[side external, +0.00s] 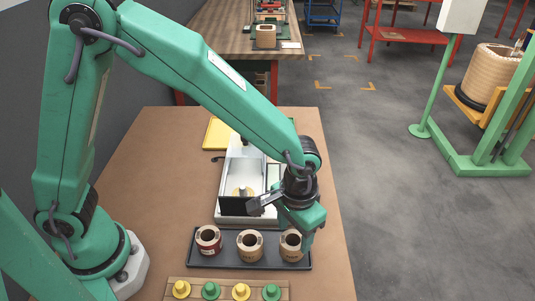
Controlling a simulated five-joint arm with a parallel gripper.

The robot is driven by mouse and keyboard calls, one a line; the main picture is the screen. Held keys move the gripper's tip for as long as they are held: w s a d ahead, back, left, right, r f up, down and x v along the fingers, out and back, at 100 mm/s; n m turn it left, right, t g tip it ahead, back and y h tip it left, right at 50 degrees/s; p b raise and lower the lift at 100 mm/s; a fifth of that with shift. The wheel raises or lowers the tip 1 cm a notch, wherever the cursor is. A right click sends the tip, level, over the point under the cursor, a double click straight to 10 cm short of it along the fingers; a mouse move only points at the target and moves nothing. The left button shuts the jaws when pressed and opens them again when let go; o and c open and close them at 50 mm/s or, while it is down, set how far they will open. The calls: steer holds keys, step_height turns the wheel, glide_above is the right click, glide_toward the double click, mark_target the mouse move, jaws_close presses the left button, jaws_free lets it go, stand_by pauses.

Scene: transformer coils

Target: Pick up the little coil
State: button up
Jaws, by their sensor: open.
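Three small coils stand upright in a row on a dark tray (228,262) near the front of the bench. The left coil (208,246) has a dark red band. The middle coil (250,251) is plain tan. The right coil (291,251) is tan and partly hidden by my gripper. They look close in size, so I cannot tell which is the little one. My gripper (287,222) is open, just above and around the upper right of the right coil. A green finger hangs at that coil's right side. I cannot tell whether it touches.
Behind the tray stands a grey and white fixture (236,212) with a dark front panel. A yellow tray (213,134) lies behind it. A wooden strip (226,296) with yellow and green knobs lies in front. The bench (150,165) is bare at left.

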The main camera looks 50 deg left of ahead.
mark_target(294, 239)
steer(key=shift+a+f, duration=0.1)
steer(key=shift+f, duration=2.3)
steer(key=c, duration=0.8)
steer(key=shift+w+r, duration=0.1)
steer(key=shift+r, duration=0.1)
steer(key=shift+r, duration=0.5)
steer(key=r, duration=0.3)
steer(key=shift+s+r, duration=0.1)
steer(key=shift+s, duration=0.15)
steer(key=s+d+r, duration=0.1)
steer(key=s+r, duration=0.1)
steer(key=s, duration=0.1)
steer(key=s+d+r, duration=0.2)
steer(key=s, duration=0.2)
steer(key=s+d+r, duration=0.1)
steer(key=s+r, duration=0.1)
steer(key=s, duration=0.1)
steer(key=shift+s+d+r, duration=0.15)
steer(key=shift+d+r, duration=0.05)
steer(key=shift+d, duration=0.1)
